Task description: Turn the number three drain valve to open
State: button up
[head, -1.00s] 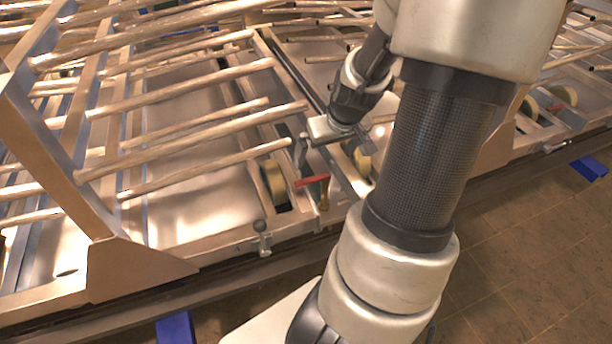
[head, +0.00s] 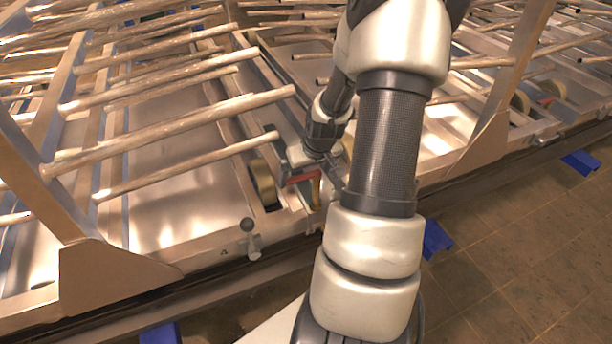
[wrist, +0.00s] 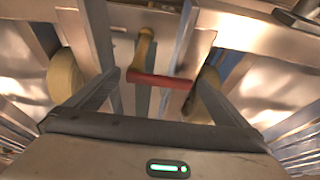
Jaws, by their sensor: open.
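A valve with a red lever handle (head: 301,179) and a brass-coloured body (head: 316,192) sits low on the metal frame's front. In the wrist view the red handle (wrist: 160,80) lies crosswise, running right from the brass body (wrist: 145,46). My gripper (head: 311,176) is over this valve. In the wrist view my open gripper (wrist: 158,80) has one finger on each side of the handle, with nothing clearly gripped. Contact between fingers and handle cannot be told. No number on the valve is legible.
Long metal tubes (head: 185,122) run above the panels beside my arm. Pale yellow wheels (wrist: 62,76) stand near the valve. Another red handle (head: 545,101) shows far right. A small knobbed fitting (head: 250,240) is on the front rail.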

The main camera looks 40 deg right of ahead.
jog(key=c, duration=1.3)
